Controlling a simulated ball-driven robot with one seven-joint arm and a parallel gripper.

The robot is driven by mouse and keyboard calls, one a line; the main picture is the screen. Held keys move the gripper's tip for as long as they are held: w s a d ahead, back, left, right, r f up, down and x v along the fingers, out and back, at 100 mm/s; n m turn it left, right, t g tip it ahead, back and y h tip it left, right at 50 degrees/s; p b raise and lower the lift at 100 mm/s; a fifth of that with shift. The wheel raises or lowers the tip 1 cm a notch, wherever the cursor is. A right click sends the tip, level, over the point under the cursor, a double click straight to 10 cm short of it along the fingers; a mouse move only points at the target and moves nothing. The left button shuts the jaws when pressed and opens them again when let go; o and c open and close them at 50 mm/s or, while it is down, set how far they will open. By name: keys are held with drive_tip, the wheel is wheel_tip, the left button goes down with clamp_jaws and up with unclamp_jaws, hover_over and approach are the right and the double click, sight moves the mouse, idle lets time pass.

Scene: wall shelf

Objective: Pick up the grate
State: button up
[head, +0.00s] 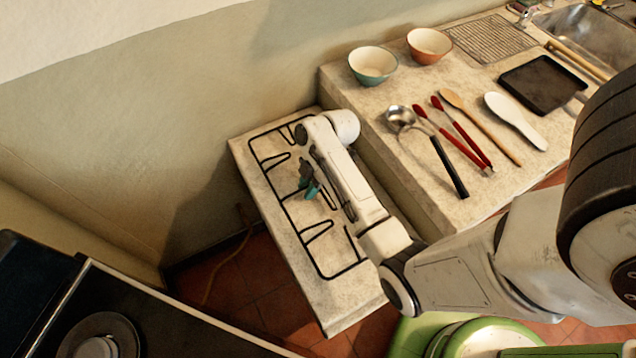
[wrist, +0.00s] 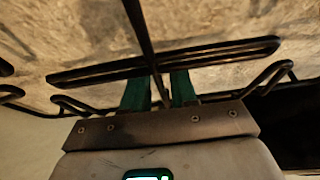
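The grate (head: 284,210), a black wire frame with inward prongs, lies on the pale stone shelf (head: 345,312) by the wall. My gripper (head: 311,188) is over the grate's middle, with its teal fingers pointing down at it. My white forearm hides much of the grate's right side. In the wrist view the two teal fingers (wrist: 160,92) stand apart, with a thin dark bar of the grate (wrist: 144,38) running between them. A narrow gap seems to show beside the bar, so the gripper looks open around it. Exact contact is hard to see.
A higher counter to the right holds two bowls (head: 373,66) (head: 430,45), a ladle (head: 401,118), red-handled tongs (head: 460,132), a wooden spoon (head: 480,125), a white spatula (head: 515,120) and a black tray (head: 541,86). A black stove (head: 160,315) stands at lower left. The wall borders the shelf.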

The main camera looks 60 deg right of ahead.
clamp_jaws()
drive_tip(key=shift+r, duration=0.1)
idle(1.0)
